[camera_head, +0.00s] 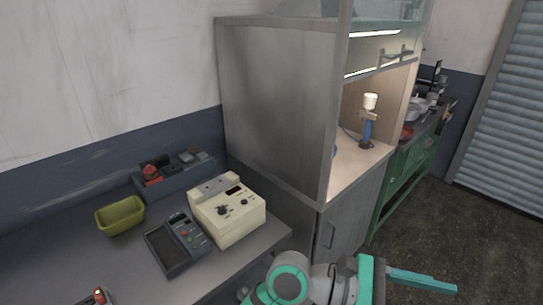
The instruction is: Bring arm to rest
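My arm shows at the bottom centre, with a grey and teal joint at the picture's lower edge. My gripper (408,280) is at the arm's right end, low in front of the cabinet and over the dark floor. A long teal part sticks out to the right from it. I see nothing held there, but the lower part is cut off by the picture edge and I cannot tell how far apart the fingers are.
A grey hood cabinet (275,110) stands centre. A green-framed bench (403,180) is beyond; floor at right is clear.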

